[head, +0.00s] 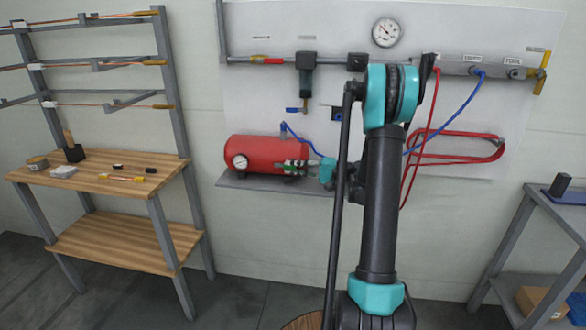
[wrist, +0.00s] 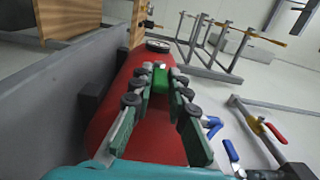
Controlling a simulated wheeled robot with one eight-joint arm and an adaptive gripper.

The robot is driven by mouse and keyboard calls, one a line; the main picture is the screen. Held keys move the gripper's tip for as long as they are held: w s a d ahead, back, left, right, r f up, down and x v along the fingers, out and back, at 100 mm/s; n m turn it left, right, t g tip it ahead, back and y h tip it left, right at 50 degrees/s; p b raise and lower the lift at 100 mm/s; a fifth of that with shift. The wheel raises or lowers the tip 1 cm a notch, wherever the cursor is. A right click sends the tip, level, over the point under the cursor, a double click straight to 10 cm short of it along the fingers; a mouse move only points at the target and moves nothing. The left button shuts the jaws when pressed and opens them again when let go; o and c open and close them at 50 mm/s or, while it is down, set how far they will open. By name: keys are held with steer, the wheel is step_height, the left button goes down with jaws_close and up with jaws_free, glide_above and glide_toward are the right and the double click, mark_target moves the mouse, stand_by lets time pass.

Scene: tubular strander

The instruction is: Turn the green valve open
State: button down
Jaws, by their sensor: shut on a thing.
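The green valve (wrist: 160,80) shows in the wrist view as a small green block between my fingertips, against the red tank (wrist: 148,140). My gripper (wrist: 160,84) is shut on it, with one finger on each side. In the head view my gripper (head: 288,167) reaches in from the right to the front of the red tank (head: 262,148). The fingers mostly hide the valve there, so its angle is hard to tell.
A gauge (head: 240,162) sits at the tank's left end. A blue-handled valve (head: 295,109) and a red-handled valve (head: 272,60) are on the wall piping above. A blue hose (head: 455,113) and a red hose (head: 455,157) hang at right. A wooden bench (head: 100,176) stands left.

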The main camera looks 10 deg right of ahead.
steer(key=c, duration=1.5)
jaws_free()
steer(key=shift+o, duration=0.2)
steer(key=v, duration=1.2)
